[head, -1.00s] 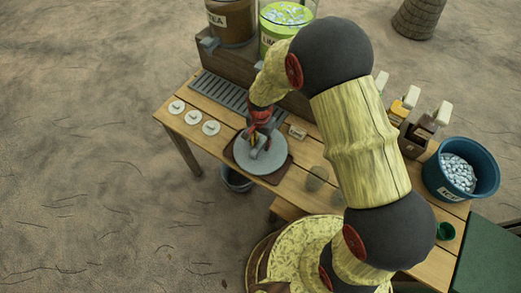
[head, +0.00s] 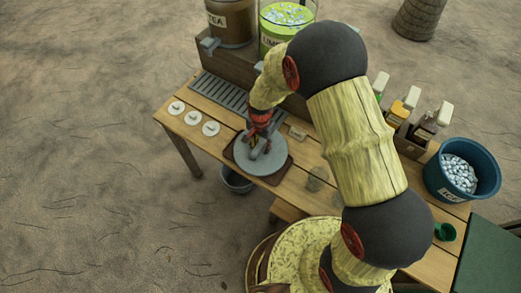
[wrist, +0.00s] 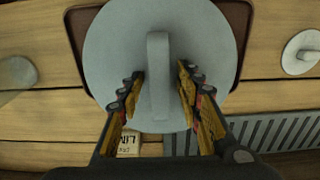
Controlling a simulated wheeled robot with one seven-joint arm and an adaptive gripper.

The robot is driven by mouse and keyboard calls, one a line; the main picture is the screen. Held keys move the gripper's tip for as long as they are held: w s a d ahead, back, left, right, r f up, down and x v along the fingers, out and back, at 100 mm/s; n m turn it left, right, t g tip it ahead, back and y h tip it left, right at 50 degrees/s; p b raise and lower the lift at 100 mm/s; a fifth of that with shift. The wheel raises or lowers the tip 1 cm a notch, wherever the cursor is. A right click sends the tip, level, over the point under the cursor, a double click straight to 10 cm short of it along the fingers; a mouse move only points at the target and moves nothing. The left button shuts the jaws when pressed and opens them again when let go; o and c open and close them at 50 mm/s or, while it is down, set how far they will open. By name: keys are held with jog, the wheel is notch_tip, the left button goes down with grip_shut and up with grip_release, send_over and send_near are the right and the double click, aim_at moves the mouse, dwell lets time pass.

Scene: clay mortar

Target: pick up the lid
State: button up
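The lid (head: 267,166) is a round grey disc with a raised bar handle (wrist: 158,75). It lies on a dark brown square mat (head: 285,171) on the wooden table; whether anything lies between them is hidden. My gripper (wrist: 160,80) is above the lid, with its fingertips on either side of the handle. In the wrist view a gap shows between each finger and the handle, so the gripper is open. In the head view my gripper (head: 259,143) points down at the lid and partly covers the handle.
Several small white discs (head: 194,117) lie left of a drain grille (head: 225,95). Tea (head: 230,20) and lime (head: 287,25) dispensers stand behind. A small label block (head: 297,133) is close to the lid. A bottle rack (head: 412,140) and blue ice tub (head: 487,179) stand right.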

jog(key=shift+c, duration=0.2)
jog(key=c, duration=0.7)
grip_shut()
